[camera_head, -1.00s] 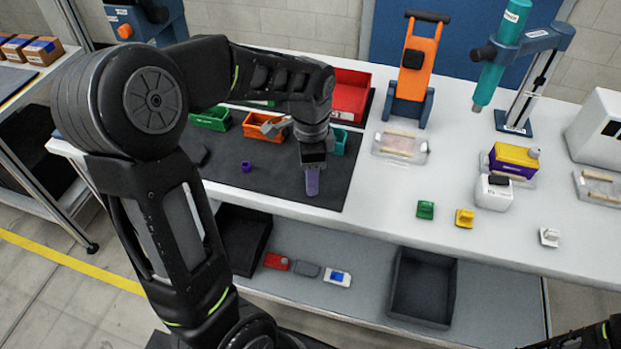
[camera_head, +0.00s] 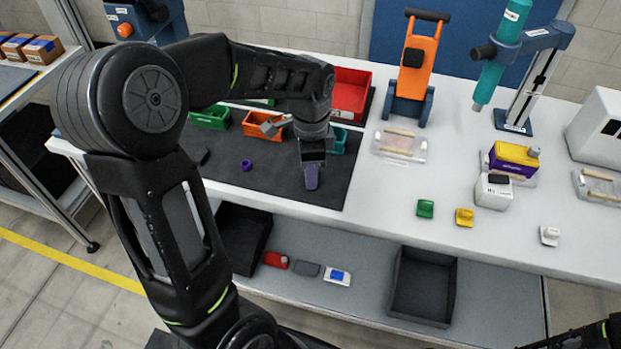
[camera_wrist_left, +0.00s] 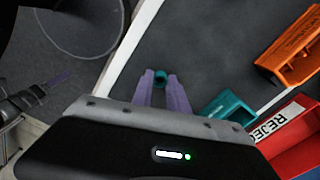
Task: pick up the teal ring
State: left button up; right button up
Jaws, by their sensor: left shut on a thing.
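The teal ring (camera_wrist_left: 160,77) is between the purple fingertips of my left gripper (camera_wrist_left: 162,82) in the left wrist view. The gripper is shut on it. In the head view my left gripper (camera_head: 312,184) is over the front right part of the dark mat (camera_head: 275,188). The ring cannot be made out there, behind the fingers. I cannot tell how far the ring is from the mat. My right gripper is not in view.
A small purple ring (camera_head: 247,165) lies on the mat to the left. Green (camera_head: 211,120), orange (camera_head: 258,126) and red (camera_head: 350,95) bins stand behind. A teal bin (camera_wrist_left: 229,108) is near the gripper in the wrist view. Small green (camera_head: 425,208) and yellow (camera_head: 464,217) parts stand right.

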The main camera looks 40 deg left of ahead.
pick_arm(q)
grip_shut()
jog(key=shift+r, duration=0.1)
notch_tip(320, 180, up, 10)
jog(key=shift+b, duration=0.35)
dwell(0.7)
